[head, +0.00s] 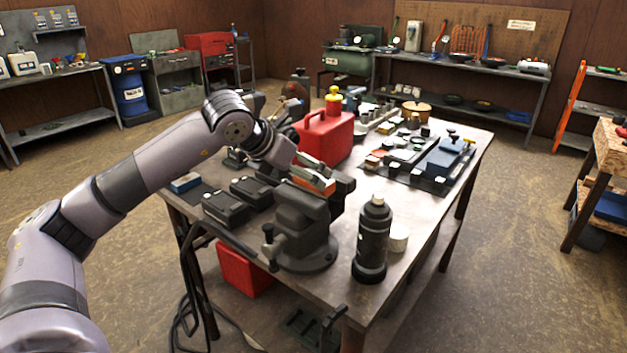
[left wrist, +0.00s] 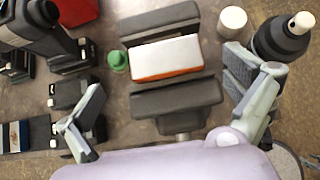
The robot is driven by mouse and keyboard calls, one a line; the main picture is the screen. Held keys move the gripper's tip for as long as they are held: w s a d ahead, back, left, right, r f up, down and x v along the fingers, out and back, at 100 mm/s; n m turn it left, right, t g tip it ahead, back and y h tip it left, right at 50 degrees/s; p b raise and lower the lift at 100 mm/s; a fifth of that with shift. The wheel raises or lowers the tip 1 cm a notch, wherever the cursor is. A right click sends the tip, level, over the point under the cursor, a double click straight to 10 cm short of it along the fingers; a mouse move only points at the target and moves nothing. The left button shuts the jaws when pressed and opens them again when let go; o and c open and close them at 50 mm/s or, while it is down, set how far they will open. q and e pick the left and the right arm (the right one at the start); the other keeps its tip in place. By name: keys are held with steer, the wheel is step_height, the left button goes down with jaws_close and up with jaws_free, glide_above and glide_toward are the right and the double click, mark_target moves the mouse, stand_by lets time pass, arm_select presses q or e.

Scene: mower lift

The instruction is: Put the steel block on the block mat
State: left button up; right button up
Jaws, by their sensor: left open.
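A block with a pale top and an orange side, which I take to be the steel block (left wrist: 166,58), sits between the two dark jaws of the bench vise (left wrist: 178,98). In the head view the vise (head: 303,228) stands at the table's front edge, and the block (head: 312,181) shows in part. My left gripper (head: 285,160) is above the vise. In the left wrist view its fingers (left wrist: 170,100) are spread wide on either side of the vise, apart from the block. A dark flat patch left of the vise may be the block mat (head: 203,194). My right gripper is out of view.
A black bottle (head: 372,240) and a white cylinder (head: 398,239) stand right of the vise. Dark battery-like boxes (head: 226,208) and a blue-topped block (head: 185,183) lie to its left. A red can (head: 325,138) stands behind.

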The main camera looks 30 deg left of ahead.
arm_select(q)
steer(key=x, duration=0.2)
steer(key=p+x, duration=0.1)
steer(key=shift+w+d+f, duration=0.15)
steer(key=shift+w+d, duration=0.25)
steer(key=shift+w+f, duration=0.1)
steer(key=shift+f, duration=0.1)
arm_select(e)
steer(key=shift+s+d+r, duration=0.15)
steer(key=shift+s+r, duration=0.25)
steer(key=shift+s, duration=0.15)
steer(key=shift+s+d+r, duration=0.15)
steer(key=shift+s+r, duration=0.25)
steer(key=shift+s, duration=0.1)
arm_select(q)
steer(key=shift+c, duration=0.4)
steer(key=c, duration=1.5)
steer(key=shift+r, duration=0.15)
steer(key=shift+c, duration=1)
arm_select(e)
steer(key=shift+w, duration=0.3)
